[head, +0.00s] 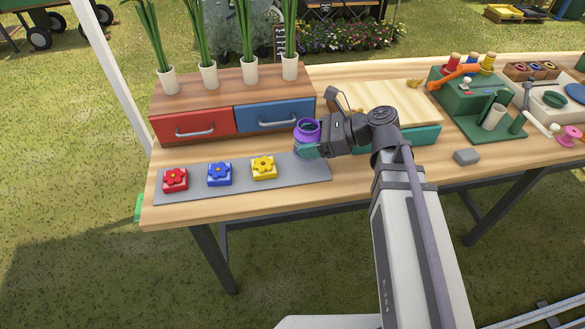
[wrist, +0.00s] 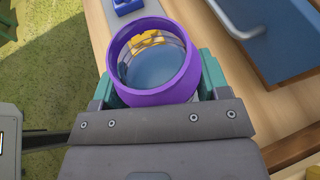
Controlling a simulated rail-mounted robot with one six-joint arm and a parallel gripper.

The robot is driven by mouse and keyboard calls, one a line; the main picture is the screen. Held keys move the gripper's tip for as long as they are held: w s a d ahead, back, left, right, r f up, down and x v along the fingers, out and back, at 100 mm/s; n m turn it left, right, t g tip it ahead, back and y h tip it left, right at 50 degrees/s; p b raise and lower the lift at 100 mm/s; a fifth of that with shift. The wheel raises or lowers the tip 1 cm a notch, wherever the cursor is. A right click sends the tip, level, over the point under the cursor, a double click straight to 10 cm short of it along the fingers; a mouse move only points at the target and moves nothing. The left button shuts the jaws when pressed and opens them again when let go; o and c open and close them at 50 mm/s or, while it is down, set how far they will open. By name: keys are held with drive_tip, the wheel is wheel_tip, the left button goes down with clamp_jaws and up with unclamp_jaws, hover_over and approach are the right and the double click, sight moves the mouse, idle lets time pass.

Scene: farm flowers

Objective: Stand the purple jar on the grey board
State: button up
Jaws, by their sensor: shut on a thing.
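The purple jar (head: 306,131) is upright in my gripper (head: 309,148), above the right part of the grey board in the head view. In the wrist view, the purple jar (wrist: 154,62) shows its open mouth between the green fingers of my gripper (wrist: 154,88). A yellow shape shows through or in the jar there. The grey board (head: 240,184) lies along the front left of the table, with red, blue and yellow flower blocks on it. I cannot tell whether the jar's base touches the board; it is hidden.
The yellow flower block (head: 264,167) is left of the jar. A drawer unit with a red drawer (head: 194,125) and a blue drawer (head: 274,115) stands behind the board. A green-fronted box (head: 420,137) is to the right. A small grey block (head: 467,157) lies farther right.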

wheel_tip(320, 180, down, 5)
drive_tip(key=b, duration=0.3)
drive_tip(key=shift+b, duration=0.35)
drive_tip(key=shift+r, duration=0.25)
drive_tip(key=shift+f, duration=0.1)
drive_tip(key=o, duration=0.6)
drive_tip(key=shift+f, duration=0.1)
drive_tip(key=o, duration=0.5)
